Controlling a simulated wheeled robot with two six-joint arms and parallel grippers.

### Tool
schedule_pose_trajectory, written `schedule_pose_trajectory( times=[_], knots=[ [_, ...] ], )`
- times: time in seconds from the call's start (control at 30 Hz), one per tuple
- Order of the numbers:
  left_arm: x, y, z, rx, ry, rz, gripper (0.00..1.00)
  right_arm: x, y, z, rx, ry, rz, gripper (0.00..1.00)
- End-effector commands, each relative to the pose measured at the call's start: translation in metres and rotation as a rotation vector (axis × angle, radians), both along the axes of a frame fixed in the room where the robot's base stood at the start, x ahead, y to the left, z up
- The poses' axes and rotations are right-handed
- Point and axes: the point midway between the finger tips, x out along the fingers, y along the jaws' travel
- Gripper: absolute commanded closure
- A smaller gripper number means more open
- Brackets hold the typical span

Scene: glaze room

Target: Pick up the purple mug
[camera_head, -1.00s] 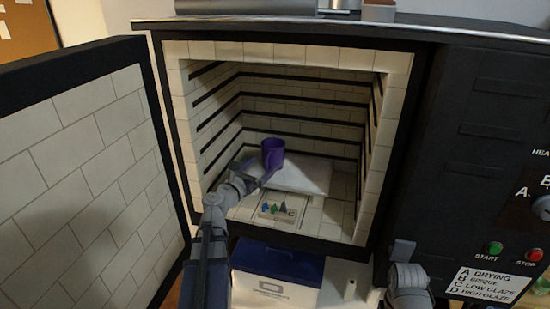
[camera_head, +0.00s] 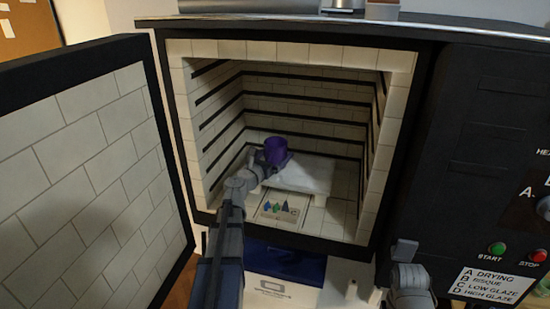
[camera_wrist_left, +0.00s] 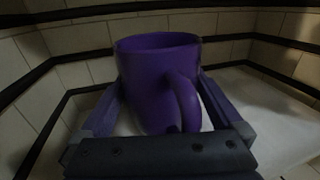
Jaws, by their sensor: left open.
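The purple mug (camera_head: 276,150) stands upright on a white shelf slab (camera_head: 305,172) inside the open kiln. My left gripper (camera_head: 270,164) reaches into the kiln from the front left and is at the mug. In the left wrist view the mug (camera_wrist_left: 155,75) fills the middle, its handle toward the camera and slightly right. The open fingers of my left gripper (camera_wrist_left: 160,110) lie on either side of the mug; I cannot tell whether they touch it. Part of my right arm shows at the lower right of the head view, but its fingertips cannot be made out.
The kiln door (camera_head: 85,150) stands open at the left. Brick walls with dark grooves surround the slab. A small tray of cones (camera_head: 278,209) lies in front of the slab. The control panel (camera_head: 490,170) is at the right. A blue-lidded box (camera_head: 285,263) sits below the opening.

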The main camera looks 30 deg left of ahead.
Motion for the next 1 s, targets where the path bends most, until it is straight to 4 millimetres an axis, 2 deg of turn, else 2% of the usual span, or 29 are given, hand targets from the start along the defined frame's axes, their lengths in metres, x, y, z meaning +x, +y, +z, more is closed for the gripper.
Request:
schedule_pose_trajectory(
  times=[0.1, 0.8, 0.83, 1.0],
  knots=[
    [-0.0009, -0.0003, 0.0, 0.0, 0.0, 0.0, 0.0, 0.0, 0.0, 0.0, 0.0, 0.0, 0.0, 0.5],
    [-0.0011, -0.0002, 0.0, 0.0, 0.0, 0.0, 0.79, 0.0, 0.0, 0.0, 0.0, 0.0, 0.0, 0.5],
    [-0.0011, -0.0002, 0.0, 0.0, 0.0, 0.0, 0.81, 0.0, 0.0, 0.0, 0.0, 0.0, 0.0, 0.5],
    [-0.0011, -0.0002, 0.0001, 0.0, 0.0, 0.0, 0.81, 0.0, 0.0, 0.0001, 0.0, 0.0, 0.0, 0.5]
  ],
)
